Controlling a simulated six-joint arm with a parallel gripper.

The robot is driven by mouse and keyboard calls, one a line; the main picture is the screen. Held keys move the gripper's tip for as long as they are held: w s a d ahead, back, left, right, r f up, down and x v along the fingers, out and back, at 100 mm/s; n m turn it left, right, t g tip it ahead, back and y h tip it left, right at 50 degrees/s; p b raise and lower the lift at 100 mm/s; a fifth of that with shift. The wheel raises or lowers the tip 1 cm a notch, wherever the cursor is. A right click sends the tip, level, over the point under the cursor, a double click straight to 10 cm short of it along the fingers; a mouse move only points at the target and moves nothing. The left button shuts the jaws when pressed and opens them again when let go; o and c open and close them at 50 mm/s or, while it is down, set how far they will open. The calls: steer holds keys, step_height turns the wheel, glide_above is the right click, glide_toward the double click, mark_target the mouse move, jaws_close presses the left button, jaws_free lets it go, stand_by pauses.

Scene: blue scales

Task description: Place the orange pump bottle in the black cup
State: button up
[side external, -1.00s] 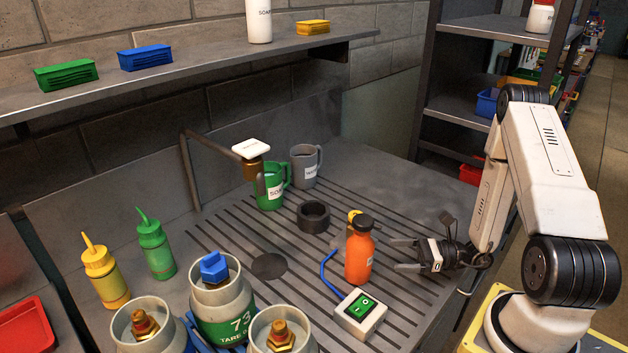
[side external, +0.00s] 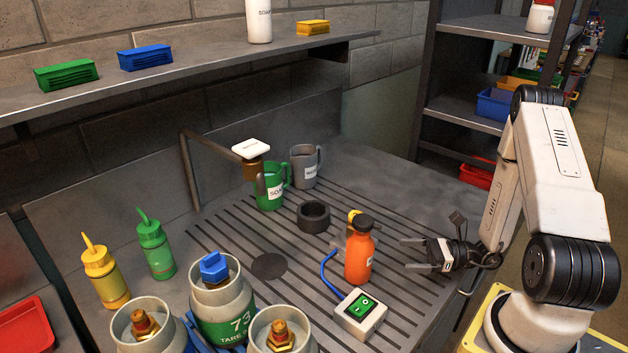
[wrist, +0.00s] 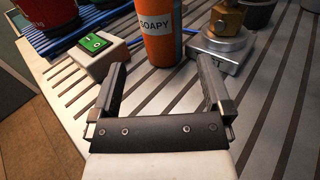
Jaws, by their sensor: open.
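The orange bottle (side external: 359,258) with a dark cap stands upright on the slatted surface. In the wrist view the bottle (wrist: 160,38) shows a white SOAPY label, and its top is cut off. My gripper (side external: 402,252) is open and empty, to the right of the bottle with its fingers pointing toward it. In the wrist view the bottle is ahead of the space between my fingertips (wrist: 163,66), not between them. The black cup (side external: 314,217) is a short, round, open holder behind and left of the bottle.
A switch box (side external: 359,313) with a green switch and blue cable sits in front of the bottle. A scale with a brass part (wrist: 225,42) stands close behind it. Green (side external: 270,188) and grey (side external: 305,168) jugs stand behind the cup. Large canisters (side external: 222,310) fill the front.

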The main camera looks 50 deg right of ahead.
steer(key=shift+a+r+n+g+y, duration=0.15)
steer(key=shift+a+n+g+y, duration=0.15)
steer(key=shift+a+n+g, duration=0.25)
steer(key=a+n+g, duration=0.2)
steer(key=a+r+n+g+y, duration=0.1)
steer(key=a+n+g, duration=0.1)
steer(key=g, duration=0.1)
steer(key=s+a+n+g, duration=0.1)
steer(key=n+g, duration=0.1)
steer(key=g, duration=0.1)
steer(key=shift+s+a+r+n, duration=0.1)
steer(key=shift+a+r+n, duration=0.15)
steer(key=shift+a+n, duration=0.15)
steer(key=n+g+h, duration=0.1)
steer(key=n+g, duration=0.1)
steer(key=s+a+n+g+h, duration=0.1)
steer(key=s+a+n+g, duration=0.1)
steer(key=n+g, duration=0.1)
steer(key=shift+a+r+n+g+h, duration=0.25)
steer(key=shift+r+n+g+h, duration=0.1)
steer(key=shift+r+h, duration=0.05)
steer(key=w+a+r+n+t+h, duration=0.3)
steer(key=w+r+n+h, duration=0.3)
steer(key=n+h, duration=0.4)
steer(key=r+n, duration=0.1)
steer(key=n, duration=0.3)
steer(key=shift+r+t+h, duration=0.3)
steer(key=shift+t, duration=0.1)
steer(key=shift+a, duration=0.1)
